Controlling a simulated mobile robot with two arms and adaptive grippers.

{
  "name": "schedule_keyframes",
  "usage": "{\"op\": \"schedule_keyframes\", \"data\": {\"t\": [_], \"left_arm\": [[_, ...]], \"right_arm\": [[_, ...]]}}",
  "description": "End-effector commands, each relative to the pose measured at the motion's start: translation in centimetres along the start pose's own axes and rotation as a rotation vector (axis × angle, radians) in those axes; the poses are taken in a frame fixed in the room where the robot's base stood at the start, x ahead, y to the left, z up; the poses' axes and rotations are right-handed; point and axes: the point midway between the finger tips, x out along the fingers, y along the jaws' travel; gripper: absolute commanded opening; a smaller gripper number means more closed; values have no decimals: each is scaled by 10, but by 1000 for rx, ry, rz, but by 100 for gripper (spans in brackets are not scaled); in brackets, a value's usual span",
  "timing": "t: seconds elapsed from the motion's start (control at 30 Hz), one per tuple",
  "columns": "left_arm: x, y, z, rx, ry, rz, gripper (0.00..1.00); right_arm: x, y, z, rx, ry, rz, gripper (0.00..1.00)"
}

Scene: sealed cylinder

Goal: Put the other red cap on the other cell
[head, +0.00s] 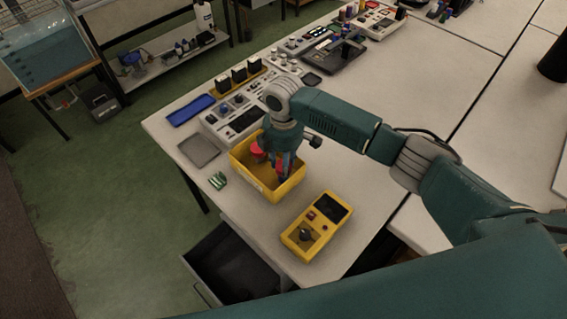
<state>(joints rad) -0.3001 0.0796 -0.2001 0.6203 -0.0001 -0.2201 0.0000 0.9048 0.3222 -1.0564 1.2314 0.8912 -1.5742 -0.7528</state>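My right gripper (283,165) points down into a yellow bin (252,177) on the table; its fingertips are small and partly hidden, so I cannot tell whether they are open or shut. A round red piece (257,150), possibly a cap, shows beside the gripper at the bin's left side. More red shows around the fingers; I cannot tell whether it is held or lies in the bin. Small green cylinders (218,180), perhaps the cells, lie on the table left of the bin. No cap can be made out on them. My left gripper is not in view.
A grey tray (199,150), a blue tray (190,110) and a grey control panel (232,118) are behind. An open drawer (230,270) juts from the table's front left.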

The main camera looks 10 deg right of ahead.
Motion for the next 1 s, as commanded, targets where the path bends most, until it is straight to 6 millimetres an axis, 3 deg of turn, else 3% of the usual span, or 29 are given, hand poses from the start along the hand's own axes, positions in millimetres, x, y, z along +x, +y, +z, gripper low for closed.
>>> {"op": "schedule_keyframes", "data": {"t": [1.0], "left_arm": [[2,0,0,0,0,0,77]], "right_arm": [[11,0,0,0,0,1,23]]}}
